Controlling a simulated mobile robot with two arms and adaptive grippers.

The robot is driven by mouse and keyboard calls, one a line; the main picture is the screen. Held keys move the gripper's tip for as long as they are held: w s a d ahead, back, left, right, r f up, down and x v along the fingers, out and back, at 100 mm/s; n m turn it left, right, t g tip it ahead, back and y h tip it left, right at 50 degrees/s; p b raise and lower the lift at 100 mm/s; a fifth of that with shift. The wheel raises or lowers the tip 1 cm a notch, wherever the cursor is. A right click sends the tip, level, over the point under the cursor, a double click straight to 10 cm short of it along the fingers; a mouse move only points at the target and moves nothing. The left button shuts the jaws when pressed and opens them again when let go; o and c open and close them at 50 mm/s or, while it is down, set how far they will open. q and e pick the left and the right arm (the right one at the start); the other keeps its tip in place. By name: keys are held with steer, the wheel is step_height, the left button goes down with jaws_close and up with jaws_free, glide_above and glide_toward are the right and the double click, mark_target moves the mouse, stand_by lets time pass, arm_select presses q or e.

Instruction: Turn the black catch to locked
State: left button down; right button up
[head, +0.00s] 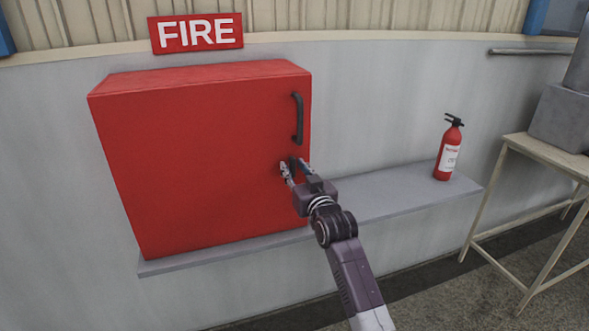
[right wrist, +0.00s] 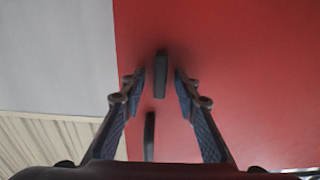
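The black catch (head: 294,164) is on the front of the red fire cabinet (head: 205,150), near its right edge and below the handle. It shows clearly in the right wrist view (right wrist: 160,74) as a short dark bar, roughly in line with the handle. My right gripper (head: 294,168) is at the catch, with one finger on each side of it. In the right wrist view my right gripper (right wrist: 160,86) is open, with red door showing between the catch and each finger. The catch partly hides behind the fingers in the head view. My left gripper is not in view.
A black vertical handle (head: 297,118) is above the catch. The cabinet stands on a grey ledge (head: 400,194). A fire extinguisher (head: 449,150) stands on the ledge at the right, near a pale table (head: 545,150). A FIRE sign (head: 196,33) hangs above.

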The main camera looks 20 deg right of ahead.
jaws_close()
steer(key=m+p, duration=0.2)
steer(key=m, duration=0.1)
steer(key=shift+r, duration=0.1)
steer(key=m+p, duration=0.2)
steer(key=m, duration=0.2)
steer(key=shift+d, duration=0.15)
steer(key=shift+d+f+m+p, duration=0.15)
steer(key=shift+m+p, duration=0.65)
steer(key=shift+m, duration=1.95)
steer(key=shift+f+m+p, duration=0.25)
steer(key=shift+m+p, duration=0.55)
steer(key=shift+m, duration=1.95)
